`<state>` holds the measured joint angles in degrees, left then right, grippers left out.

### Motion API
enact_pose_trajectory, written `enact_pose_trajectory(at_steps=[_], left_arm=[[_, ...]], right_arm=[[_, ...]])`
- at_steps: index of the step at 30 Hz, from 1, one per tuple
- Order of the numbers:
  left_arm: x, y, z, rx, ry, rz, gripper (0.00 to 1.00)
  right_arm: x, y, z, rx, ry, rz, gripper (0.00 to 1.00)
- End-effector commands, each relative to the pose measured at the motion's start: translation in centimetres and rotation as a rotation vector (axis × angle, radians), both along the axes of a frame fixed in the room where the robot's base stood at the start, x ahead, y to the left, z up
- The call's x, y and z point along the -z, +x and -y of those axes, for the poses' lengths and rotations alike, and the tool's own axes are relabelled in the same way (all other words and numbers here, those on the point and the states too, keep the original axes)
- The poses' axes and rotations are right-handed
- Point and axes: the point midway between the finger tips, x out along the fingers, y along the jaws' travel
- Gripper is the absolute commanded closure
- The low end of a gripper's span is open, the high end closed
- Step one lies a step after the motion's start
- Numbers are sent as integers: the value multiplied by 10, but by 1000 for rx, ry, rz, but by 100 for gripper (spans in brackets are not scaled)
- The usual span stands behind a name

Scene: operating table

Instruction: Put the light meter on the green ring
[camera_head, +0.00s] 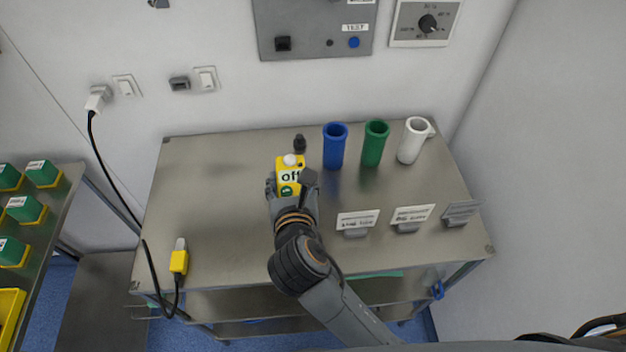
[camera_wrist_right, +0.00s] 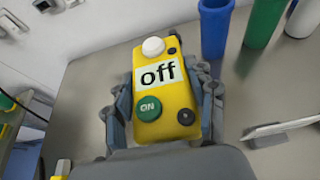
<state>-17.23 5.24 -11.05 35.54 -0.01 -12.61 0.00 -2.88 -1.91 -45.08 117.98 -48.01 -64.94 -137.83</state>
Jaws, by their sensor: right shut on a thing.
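The light meter (camera_head: 290,165) is a yellow box with a white dome on top, a display reading "off" and a green ON button. It is at the middle of the metal table (camera_head: 220,215), and fills the centre of the right wrist view (camera_wrist_right: 172,108). My right gripper (camera_head: 291,186) is shut on it, with a finger on each side. I cannot tell whether the meter touches the table. I cannot make out a green ring in either view. My left gripper is not in view.
A dark knob-like object (camera_head: 299,143) stands just behind the meter. Blue (camera_head: 335,147), green (camera_head: 374,145) and white (camera_head: 411,142) cups stand at the back right. Card holders (camera_head: 357,221) line the right. A yellow plug device (camera_head: 179,260) with a black cable is front left.

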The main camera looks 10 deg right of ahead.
Motion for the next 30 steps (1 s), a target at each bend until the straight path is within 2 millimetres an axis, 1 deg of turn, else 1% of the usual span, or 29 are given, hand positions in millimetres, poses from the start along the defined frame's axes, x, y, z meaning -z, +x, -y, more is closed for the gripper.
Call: enact_pose_trajectory(at_steps=[1, 4, 6, 7, 9, 12, 17, 19, 21, 24, 26, 30], left_arm=[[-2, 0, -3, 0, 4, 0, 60], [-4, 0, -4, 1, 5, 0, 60], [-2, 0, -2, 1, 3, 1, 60], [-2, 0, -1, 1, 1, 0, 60], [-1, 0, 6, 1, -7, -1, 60], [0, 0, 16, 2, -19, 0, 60], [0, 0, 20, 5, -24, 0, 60], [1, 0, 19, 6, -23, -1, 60], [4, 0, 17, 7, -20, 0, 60], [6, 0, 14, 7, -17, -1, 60], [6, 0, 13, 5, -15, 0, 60], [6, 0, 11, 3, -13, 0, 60]], right_arm=[[4, 13, 7, 3, -3, 1, 89], [15, 35, 17, 2, -2, 1, 89], [33, 44, 22, 2, -2, -3, 89], [38, 49, 24, 2, -2, -3, 89], [49, 57, 28, 3, -1, -1, 89], [59, 66, 31, 1, 1, 0, 89], [69, 72, 34, 1, 1, 0, 89], [76, 78, 37, 2, 0, -1, 89], [90, 77, 37, 1, 1, -3, 89], [101, 77, 37, 1, 1, -1, 89], [105, 77, 37, 1, 2, -1, 89], [105, 77, 37, 1, 2, 2, 89]])
